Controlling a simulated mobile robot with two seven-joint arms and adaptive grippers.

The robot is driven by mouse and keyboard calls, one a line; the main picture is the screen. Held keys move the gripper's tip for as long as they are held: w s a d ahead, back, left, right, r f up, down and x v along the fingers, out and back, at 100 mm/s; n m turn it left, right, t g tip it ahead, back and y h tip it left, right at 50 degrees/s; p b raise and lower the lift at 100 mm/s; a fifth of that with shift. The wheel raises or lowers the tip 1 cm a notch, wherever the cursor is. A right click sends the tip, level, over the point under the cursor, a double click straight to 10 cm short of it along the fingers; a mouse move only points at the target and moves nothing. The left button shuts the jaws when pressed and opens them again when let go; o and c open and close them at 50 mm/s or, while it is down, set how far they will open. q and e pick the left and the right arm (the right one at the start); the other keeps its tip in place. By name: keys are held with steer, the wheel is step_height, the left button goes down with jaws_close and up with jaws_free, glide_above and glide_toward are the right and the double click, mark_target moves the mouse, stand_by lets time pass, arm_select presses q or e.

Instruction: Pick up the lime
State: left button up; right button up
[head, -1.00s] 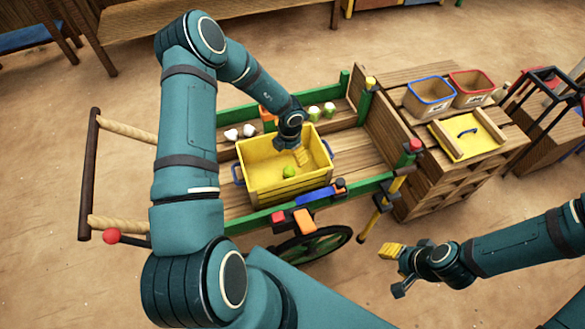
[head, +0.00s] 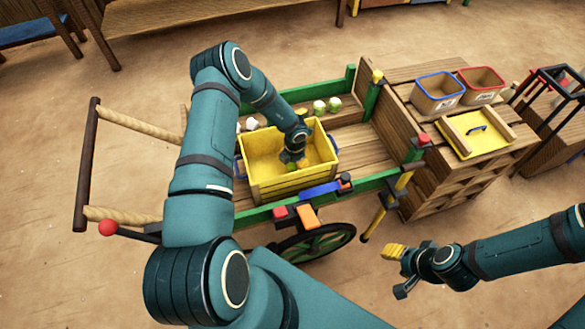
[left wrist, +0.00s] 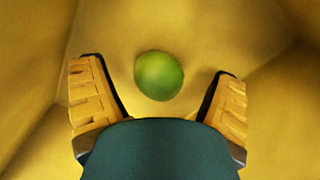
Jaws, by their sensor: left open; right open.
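The lime (left wrist: 159,76) is a round green fruit on the floor of the yellow crate (head: 322,184). In the left wrist view it shows a little beyond and between my left fingertips, with no finger touching it. My left gripper (left wrist: 158,85) is open and reaches down inside the crate. In the head view my left gripper (head: 291,157) is partly hidden by its own wrist, and the lime is hidden there. My right gripper (head: 395,268) is open and empty over the ground at the lower right, away from the crate.
The crate's walls stand close around my left gripper. The crate sits on a wooden cart with green rails (head: 370,187). Several pale green and white items (head: 320,107) lie behind it. A blue-rimmed bin (head: 437,92), a red-rimmed bin (head: 481,84) and a yellow tray (head: 478,138) stand at right.

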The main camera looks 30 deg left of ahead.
arm_select(q)
steer(key=shift+f, duration=0.8)
steer(key=shift+a, duration=0.1)
steer(key=c, duration=1.3)
steer(key=shift+r, duration=0.1)
